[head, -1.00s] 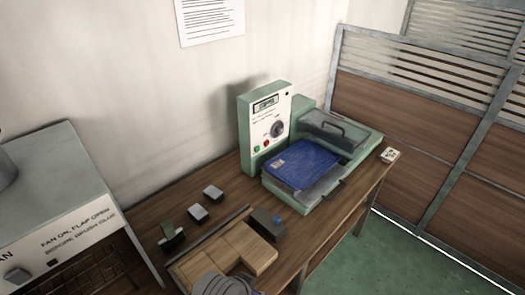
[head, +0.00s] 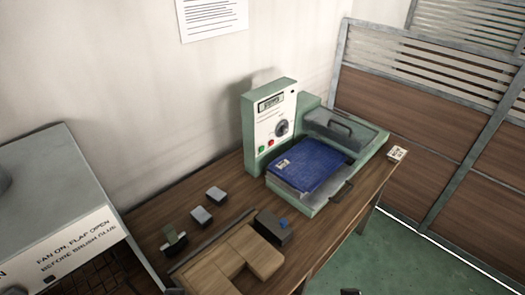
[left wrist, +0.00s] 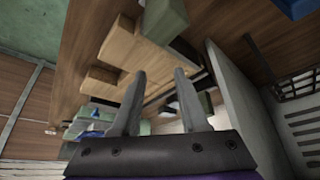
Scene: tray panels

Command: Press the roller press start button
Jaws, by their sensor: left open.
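The roller press is a green machine with an upright control box (head: 270,125) at the back of the wooden bench. Its white front carries a small display, a dark dial (head: 282,128), a green button (head: 261,149) and a red button (head: 271,142). A blue panel (head: 309,166) lies on the press bed beside the box. My left gripper (left wrist: 160,75) is open and empty in the left wrist view, with wooden blocks behind its fingers and apart from the buttons. I cannot make out its jaws in the head view. My right gripper is not recognisable in either view.
A grey cabinet (head: 55,180) stands left. A small white box (head: 397,153) sits at the right edge.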

